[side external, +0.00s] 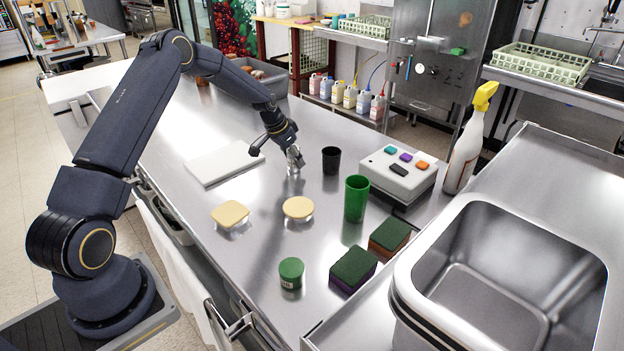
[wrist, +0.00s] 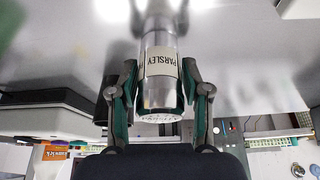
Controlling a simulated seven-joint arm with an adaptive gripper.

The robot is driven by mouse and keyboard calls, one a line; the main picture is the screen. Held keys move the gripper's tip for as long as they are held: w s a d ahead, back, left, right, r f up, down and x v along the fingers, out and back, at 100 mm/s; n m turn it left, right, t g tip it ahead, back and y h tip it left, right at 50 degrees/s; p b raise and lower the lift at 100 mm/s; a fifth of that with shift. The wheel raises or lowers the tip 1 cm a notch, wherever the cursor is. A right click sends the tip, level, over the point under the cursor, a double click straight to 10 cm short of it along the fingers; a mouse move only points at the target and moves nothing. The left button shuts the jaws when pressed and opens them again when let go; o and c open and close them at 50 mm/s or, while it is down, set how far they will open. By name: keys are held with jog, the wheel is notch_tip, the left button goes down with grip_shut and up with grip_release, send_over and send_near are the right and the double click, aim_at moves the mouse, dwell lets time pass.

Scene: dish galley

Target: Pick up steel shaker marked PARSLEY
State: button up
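The steel shaker (wrist: 160,97) is a shiny cylinder with a pale label reading PARSLEY, and its top faces the wrist camera. My gripper (wrist: 160,76) has one finger on each side of it, drawn in close against its sides around the label; it looks shut on the shaker. In the side external view my gripper (side external: 293,150) points down at the counter, with the shaker (side external: 294,167) below and between the fingers. The fingers partly hide it there, and I cannot tell whether its base touches the counter.
A black cup (side external: 331,160) stands close to the right, with a green tumbler (side external: 356,199) and a control box (side external: 398,178) beyond. A white board (side external: 222,163) lies to the left. Two cream-lidded containers (side external: 230,214) (side external: 298,208), a green-lidded jar (side external: 291,272) and sponges (side external: 353,268) are nearer.

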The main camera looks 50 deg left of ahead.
jog(key=c, duration=0.6)
jog(key=shift+c, duration=0.7)
jog(key=shift+r, duration=0.15)
